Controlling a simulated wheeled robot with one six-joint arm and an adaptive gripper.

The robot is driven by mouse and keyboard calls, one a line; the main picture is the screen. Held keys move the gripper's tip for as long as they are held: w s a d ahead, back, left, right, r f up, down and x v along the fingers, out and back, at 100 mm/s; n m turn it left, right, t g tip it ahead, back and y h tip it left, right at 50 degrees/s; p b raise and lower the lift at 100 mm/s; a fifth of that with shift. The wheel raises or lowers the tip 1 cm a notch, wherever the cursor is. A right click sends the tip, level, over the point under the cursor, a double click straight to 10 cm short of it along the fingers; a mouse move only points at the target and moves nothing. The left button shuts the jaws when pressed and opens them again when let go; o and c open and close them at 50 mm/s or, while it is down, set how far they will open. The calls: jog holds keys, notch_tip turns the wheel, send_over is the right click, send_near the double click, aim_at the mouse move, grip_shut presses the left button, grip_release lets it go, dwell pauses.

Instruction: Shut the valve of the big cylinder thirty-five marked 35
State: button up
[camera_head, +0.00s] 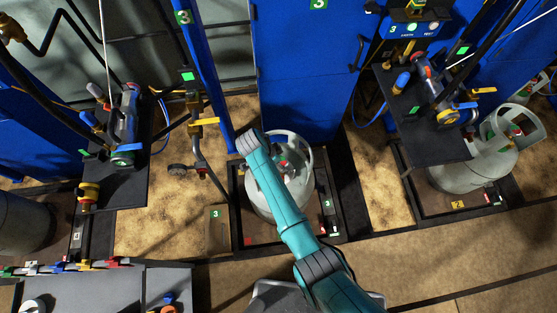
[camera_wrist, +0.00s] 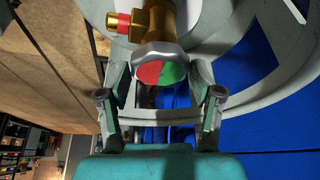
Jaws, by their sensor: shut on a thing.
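A big pale grey-green cylinder (camera_head: 296,189) stands upright on a dark-framed platform, partly hidden by my teal arm. Its collar ring and a bit of red near the valve show at its top. In the wrist view, the brass valve (camera_wrist: 157,22) has a silvery handwheel (camera_wrist: 158,51) with a red and green face, and a red-banded side outlet. My gripper (camera_wrist: 160,68) is shut on the handwheel, one finger on each side. The cylinder's collar (camera_wrist: 262,105) curves around to the right. My fingers are hidden in the head view. I cannot read a 35 on the cylinder.
Another grey cylinder (camera_head: 470,165) stands on the platform at right. Black shelves with tools flank the middle bay, the left shelf (camera_head: 118,187) and right shelf (camera_head: 437,148). A blue cabinet (camera_head: 300,75) stands behind. A grey table (camera_head: 120,285) is at lower left.

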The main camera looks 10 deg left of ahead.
jog(key=shift+m, duration=0.3)
dwell(0.4)
jog(key=o, duration=1.1)
jog(key=shift+o, duration=0.2)
jog(key=v, duration=1.2)
jog(key=shift+w, duration=0.2)
